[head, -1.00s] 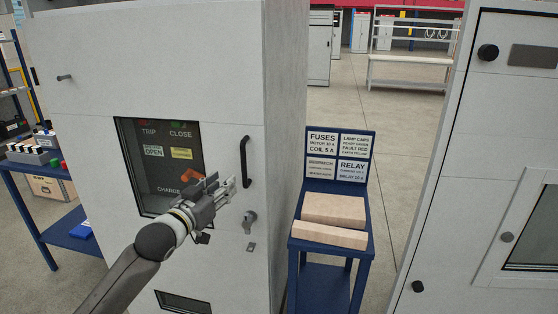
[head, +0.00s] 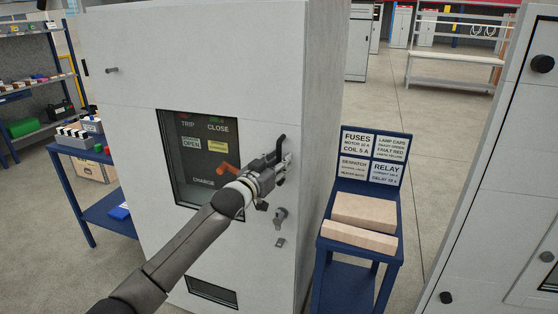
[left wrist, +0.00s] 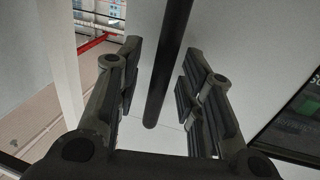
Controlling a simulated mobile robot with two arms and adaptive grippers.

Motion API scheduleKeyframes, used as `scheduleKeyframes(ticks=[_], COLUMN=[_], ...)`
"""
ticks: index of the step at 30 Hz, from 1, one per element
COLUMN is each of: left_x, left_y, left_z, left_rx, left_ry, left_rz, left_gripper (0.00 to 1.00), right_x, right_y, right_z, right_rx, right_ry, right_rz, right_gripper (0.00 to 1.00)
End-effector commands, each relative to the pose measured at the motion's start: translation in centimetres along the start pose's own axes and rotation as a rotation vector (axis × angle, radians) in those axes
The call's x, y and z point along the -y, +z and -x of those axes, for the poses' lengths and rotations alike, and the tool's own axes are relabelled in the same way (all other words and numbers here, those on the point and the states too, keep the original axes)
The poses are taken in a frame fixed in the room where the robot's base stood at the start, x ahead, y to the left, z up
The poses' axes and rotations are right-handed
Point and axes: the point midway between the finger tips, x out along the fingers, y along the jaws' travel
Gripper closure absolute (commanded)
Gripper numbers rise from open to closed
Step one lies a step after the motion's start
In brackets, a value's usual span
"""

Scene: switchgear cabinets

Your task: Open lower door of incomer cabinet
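The incomer cabinet (head: 130,150) is pale grey and stands left of centre in the head view, its doors shut. Its black vertical door handle (head: 281,148) is partly hidden behind my left gripper (head: 280,170). In the left wrist view, the handle (left wrist: 168,70) runs between the two open fingers of my left gripper (left wrist: 160,95), with a gap on each side. A key-type lock (head: 280,215) sits on the door below the handle. A dark window (head: 185,150) with TRIP, CLOSE and CHARGE labels is left of the handle. My right gripper is not in view.
A blue stand (head: 328,245) with beige blocks (head: 362,212) and label boards stands close to the cabinet's right side. Another grey cabinet (head: 490,190) is at the right edge. A blue table (head: 85,200) is at the left. Open floor lies behind the stand.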

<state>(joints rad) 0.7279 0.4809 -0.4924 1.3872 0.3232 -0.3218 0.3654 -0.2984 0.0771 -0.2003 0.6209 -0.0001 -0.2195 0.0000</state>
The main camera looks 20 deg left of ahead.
Motion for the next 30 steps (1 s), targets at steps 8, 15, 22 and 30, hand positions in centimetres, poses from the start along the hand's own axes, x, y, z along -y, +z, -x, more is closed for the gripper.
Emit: scheduleKeyframes(ticks=[8,15,22,30], left_x=[0.03,0.02,0.01,0.0], left_y=[0.0,-0.01,-0.01,-0.03], left_z=[-0.49,-0.47,-0.46,-0.39], left_rx=[0.0,0.0,0.0,0.0], left_ry=[-0.001,0.0,0.0,0.001], left_rz=[0.0,0.0,0.0,-0.001], left_gripper=[0.65,0.79,1.0,1.0], right_x=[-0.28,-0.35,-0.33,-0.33], right_y=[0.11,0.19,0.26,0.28], right_z=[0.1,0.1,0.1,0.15], right_rx=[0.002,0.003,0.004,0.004], right_ry=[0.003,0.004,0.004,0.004], right_rz=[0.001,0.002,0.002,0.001], right_gripper=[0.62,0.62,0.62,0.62])
